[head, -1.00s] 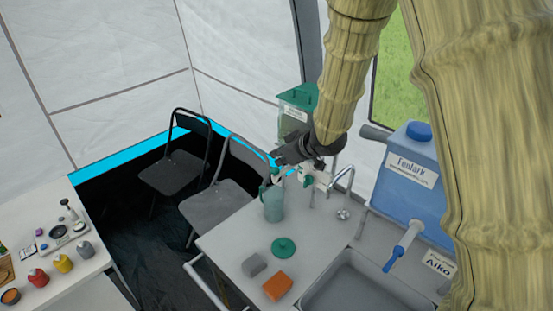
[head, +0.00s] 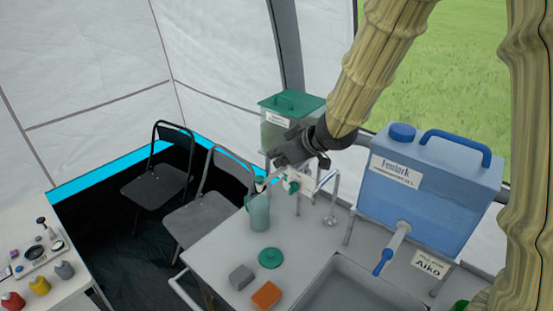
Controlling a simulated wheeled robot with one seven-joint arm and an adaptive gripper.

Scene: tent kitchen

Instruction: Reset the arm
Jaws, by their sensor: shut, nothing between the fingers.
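My arm comes down from the top right in the head view, and my gripper (head: 270,179) is at its end. The gripper is shut and empty, pointing down and left above the teal jug (head: 259,214). The jug stands upright on the white sink counter (head: 215,250). Whether the fingertips touch the jug's top or only overlap it in the picture, I cannot tell. The green-lidded dispenser (head: 283,125) stands behind the gripper, partly hidden by it.
A blue water container (head: 430,190) stands right of the arm, its tap over the sink (head: 350,290). A green lid (head: 270,258), grey block (head: 241,277) and orange sponge (head: 266,295) lie on the counter. A faucet (head: 325,190) stands close by. Folding chairs (head: 160,180) are at left.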

